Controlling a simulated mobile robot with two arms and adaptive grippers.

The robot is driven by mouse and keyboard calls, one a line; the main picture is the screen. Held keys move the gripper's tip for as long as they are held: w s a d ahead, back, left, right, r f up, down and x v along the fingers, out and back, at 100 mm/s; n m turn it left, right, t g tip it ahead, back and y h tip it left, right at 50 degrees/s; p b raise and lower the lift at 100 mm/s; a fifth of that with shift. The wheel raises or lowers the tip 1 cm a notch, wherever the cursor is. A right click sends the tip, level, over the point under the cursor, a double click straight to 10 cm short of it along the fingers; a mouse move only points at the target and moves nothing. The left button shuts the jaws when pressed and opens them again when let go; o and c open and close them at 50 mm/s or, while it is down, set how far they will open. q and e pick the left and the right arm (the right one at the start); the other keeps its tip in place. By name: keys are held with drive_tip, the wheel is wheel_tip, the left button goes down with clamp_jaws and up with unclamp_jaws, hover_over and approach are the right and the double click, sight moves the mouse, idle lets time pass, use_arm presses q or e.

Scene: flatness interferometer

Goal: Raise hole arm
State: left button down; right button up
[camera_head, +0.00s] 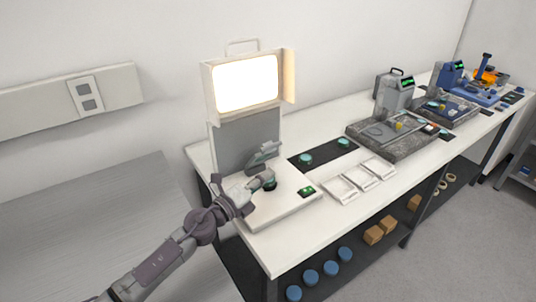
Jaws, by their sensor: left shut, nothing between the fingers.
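The flatness interferometer stands at the near left end of the white bench, with a bright lit screen (247,83) above a grey back panel (248,143). A small grey hinged arm (263,154), likely the hole arm, juts out in front of the panel and looks tilted upward. My left gripper (267,179) is shut and empty over the white base (288,208), just below this arm. Whether it touches the arm I cannot tell. A dark round piece (270,186) shows partly behind the fingertips. My right gripper is not in view.
White trays (341,190) and a dark mat (325,152) with teal discs lie to the right. A grey granite instrument (391,139) stands farther along. Blue cylinders (311,276) are on the lower shelf.

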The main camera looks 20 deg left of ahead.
sight(262, 154)
use_arm(q)
drive_tip(key=w+a+r, duration=0.1)
drive_tip(key=w+r, duration=0.1)
drive_tip(key=w, duration=0.3)
drive_tip(key=shift+w, duration=0.3)
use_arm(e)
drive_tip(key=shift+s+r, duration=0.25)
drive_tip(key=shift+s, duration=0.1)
